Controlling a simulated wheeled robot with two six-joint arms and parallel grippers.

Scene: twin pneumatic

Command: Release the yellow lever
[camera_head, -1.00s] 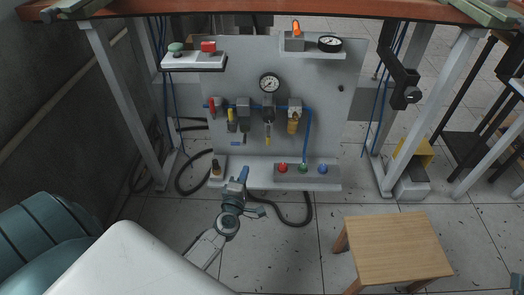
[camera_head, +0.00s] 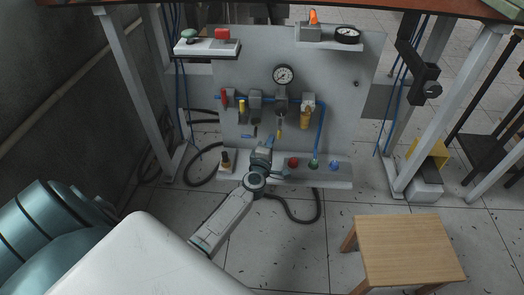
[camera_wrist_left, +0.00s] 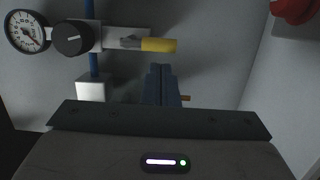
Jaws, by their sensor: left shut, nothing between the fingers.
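The yellow lever (camera_head: 281,123) hangs down below the round gauge on the upright grey panel. In the left wrist view, which is turned sideways, the lever (camera_wrist_left: 158,45) points right from a metal fitting beside a black knob. My left gripper (camera_head: 269,140) is close in front of the panel, just below and left of the lever. Its blue fingers (camera_wrist_left: 161,84) are shut and empty. They show just below the lever in the wrist view; I cannot tell whether they touch it. My right gripper is not in view.
Other valves with red (camera_head: 224,98) and yellow (camera_head: 242,106) handles sit left of the lever. A yellowish bowl (camera_head: 306,120) is to its right. Red (camera_head: 293,162), green and blue buttons line the ledge below. A wooden stool (camera_head: 409,248) stands at front right.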

